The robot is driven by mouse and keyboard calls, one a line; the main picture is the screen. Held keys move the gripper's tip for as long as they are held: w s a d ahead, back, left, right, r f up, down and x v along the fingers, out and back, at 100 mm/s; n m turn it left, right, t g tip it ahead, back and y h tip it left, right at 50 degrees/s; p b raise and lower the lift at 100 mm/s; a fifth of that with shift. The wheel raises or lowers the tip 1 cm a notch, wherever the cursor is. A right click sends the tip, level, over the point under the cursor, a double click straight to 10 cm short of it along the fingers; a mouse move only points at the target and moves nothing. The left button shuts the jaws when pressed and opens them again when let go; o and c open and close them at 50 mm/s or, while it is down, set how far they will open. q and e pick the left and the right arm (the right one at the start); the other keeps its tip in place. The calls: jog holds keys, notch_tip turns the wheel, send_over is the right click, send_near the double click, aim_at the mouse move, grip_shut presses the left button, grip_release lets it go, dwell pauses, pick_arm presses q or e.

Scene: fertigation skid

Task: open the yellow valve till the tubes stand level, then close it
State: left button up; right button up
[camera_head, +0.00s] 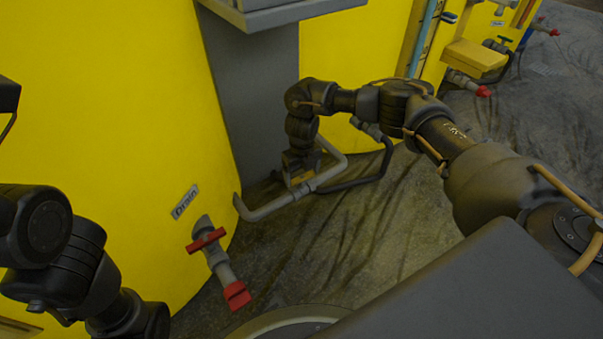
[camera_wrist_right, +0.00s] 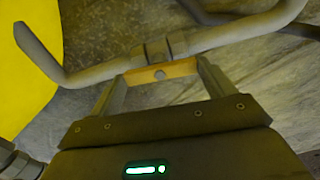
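The yellow valve's bar handle (camera_wrist_right: 160,73) sits on a grey pipe (camera_wrist_right: 90,75) in the right wrist view. My right gripper (camera_wrist_right: 161,70) has one finger at each end of the handle, and both fingers seem to touch it. In the head view the right gripper (camera_head: 298,178) is low at the pipe joint between the tanks, small and dark, with a bit of yellow showing. A blue-marked upright tube (camera_head: 424,38) stands by the far yellow tank; its level is too small to read. My left arm shows at the lower left; its gripper is not clearly seen.
A red-handled drain valve (camera_head: 206,240) with a red end cap (camera_head: 237,295) sticks out of the near yellow tank (camera_head: 110,130), below a "Drain" label (camera_head: 185,201). A grey post (camera_head: 255,100) stands behind my right wrist. A black hose (camera_head: 375,175) runs beside the pipe. Further valves are at upper right.

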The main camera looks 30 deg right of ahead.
jog(key=c, duration=0.3)
jog(key=shift+r, duration=0.1)
